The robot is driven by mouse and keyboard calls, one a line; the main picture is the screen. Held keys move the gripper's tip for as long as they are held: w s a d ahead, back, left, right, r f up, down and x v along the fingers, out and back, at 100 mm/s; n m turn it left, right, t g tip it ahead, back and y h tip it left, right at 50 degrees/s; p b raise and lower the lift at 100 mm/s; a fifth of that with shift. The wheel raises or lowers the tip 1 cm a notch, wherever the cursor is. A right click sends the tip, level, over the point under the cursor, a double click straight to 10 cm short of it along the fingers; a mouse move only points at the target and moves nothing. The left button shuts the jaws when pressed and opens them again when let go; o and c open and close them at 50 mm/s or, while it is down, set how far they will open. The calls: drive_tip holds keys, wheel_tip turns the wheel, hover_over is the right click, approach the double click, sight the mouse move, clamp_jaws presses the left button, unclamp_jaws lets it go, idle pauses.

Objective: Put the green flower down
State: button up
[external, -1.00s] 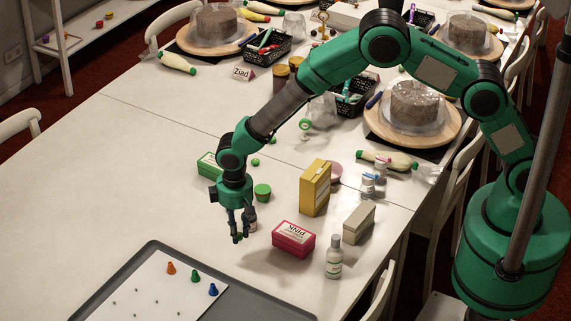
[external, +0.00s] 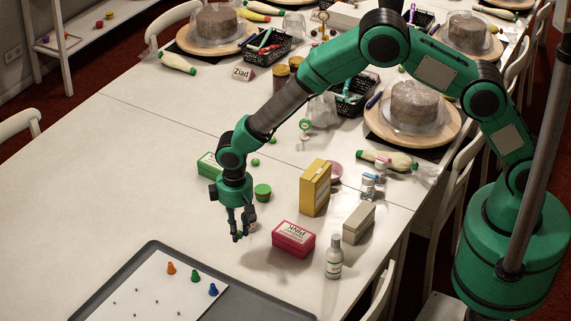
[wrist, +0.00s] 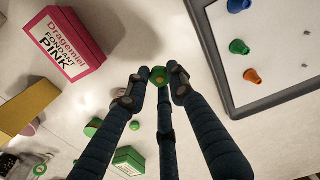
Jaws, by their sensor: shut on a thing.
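The green flower (wrist: 158,76) is a small green piece with a yellowish centre, held between my fingertips in the wrist view. In the external view only a small bit of green (external: 240,236) shows between the fingers. My gripper (external: 240,234) is shut on it and points down, left of the pink fondant box (external: 293,239). It also shows in the wrist view (wrist: 157,78). The fingers hide part of the flower. I cannot tell whether it touches the white table.
A grey tray (external: 98,290) with a white sheet and orange, green and blue cone-shaped pieces lies at the front left. A yellow box (external: 314,187), a green-topped pot (external: 262,192) and a white bottle (external: 334,257) stand nearby. The table's left side is clear.

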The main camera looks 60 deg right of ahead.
drive_tip(key=shift+m, duration=0.5)
drive_tip(key=w+d, duration=0.2)
drive_tip(key=d, duration=0.2)
drive_tip(key=w+d+b, duration=0.1)
drive_tip(key=w+d, duration=0.1)
drive_tip(key=d, duration=0.2)
drive_tip(key=w+d+b, duration=0.1)
drive_tip(key=w+d, duration=0.2)
drive_tip(key=d, duration=0.1)
drive_tip(key=shift+f, duration=0.15)
drive_tip(key=shift+m, duration=0.6)
drive_tip(key=w+d, duration=0.1)
drive_tip(key=d, duration=0.4)
drive_tip(key=w+d+b, duration=0.1)
drive_tip(key=w+d, duration=0.1)
drive_tip(key=d, duration=0.3)
drive_tip(key=w+d+b, duration=0.1)
drive_tip(key=w+d, duration=0.1)
drive_tip(key=d, duration=0.3)
drive_tip(key=w+d+m+b, duration=0.1)
drive_tip(key=d+b, duration=0.2)
drive_tip(key=d, duration=2.3)
drive_tip(key=shift+w+d+r+m, duration=0.2)
drive_tip(key=shift+d+r+m, duration=0.1)
drive_tip(key=shift+m, duration=0.1)
drive_tip(key=b, duration=0.2)
hover_over(293, 154)
drive_tip(key=shift+d+f, duration=0.15)
drive_tip(key=shift+f, duration=3)
